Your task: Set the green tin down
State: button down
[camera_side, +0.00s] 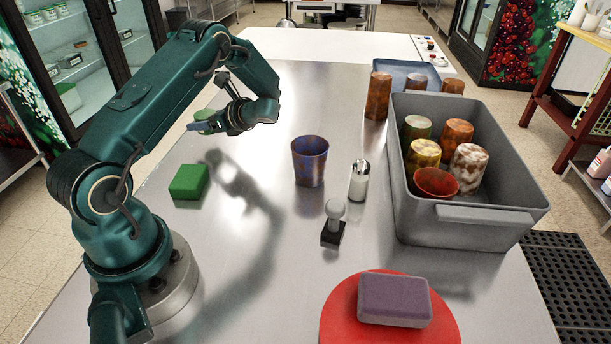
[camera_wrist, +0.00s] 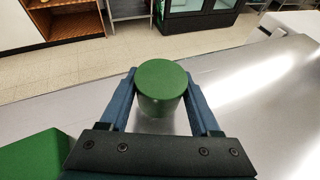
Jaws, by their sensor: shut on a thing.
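The green tin (camera_wrist: 161,85) is a short green cylinder between the two blue fingers of my gripper (camera_wrist: 160,76) in the wrist view. The fingers are shut on its sides. In the side view my gripper (camera_side: 203,126) is over the left part of the steel table (camera_side: 255,290). The tin (camera_side: 204,115) shows there only in part, behind the fingers. It looks raised off the table, but the gap under it is hard to judge.
A green block (camera_side: 189,182) lies near my base. A blue-brown cup (camera_side: 310,160), a shaker (camera_side: 359,181) and a small stamp-like tool (camera_side: 334,222) stand mid-table. A grey bin (camera_side: 470,222) holds several cups. A purple sponge (camera_side: 394,300) lies on a red disc (camera_side: 338,318).

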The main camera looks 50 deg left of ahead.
aim_at(210, 142)
jog(key=shift+f, duration=1.75)
jog(key=shift+f, duration=0.1)
jog(key=shift+c, duration=0.5)
grip_release()
